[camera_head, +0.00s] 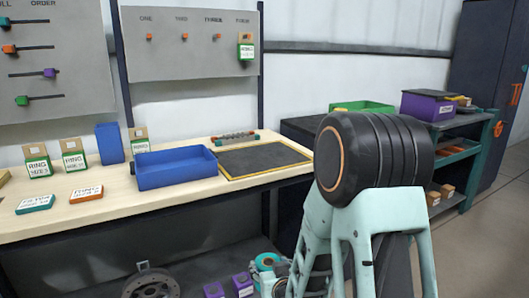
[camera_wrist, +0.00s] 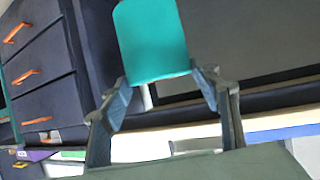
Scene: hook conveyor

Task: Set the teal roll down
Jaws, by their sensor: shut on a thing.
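The teal roll (camera_wrist: 152,40) is in the wrist view at the top centre, between the two fingers of my gripper (camera_wrist: 164,77). My gripper is shut on its near end, and the roll reaches out past the fingertips. In the head view my arm fills the lower right, and I cannot make out the gripper or the roll there.
A wooden bench (camera_head: 115,206) carries a blue bin (camera_head: 176,174), a dark yellow-edged mat (camera_head: 262,161), ring boxes (camera_head: 39,167) and label cards (camera_head: 35,204). Pegboards hang behind it. A dark wheel (camera_head: 150,287) and purple boxes (camera_head: 243,284) sit below. The mat is bare.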

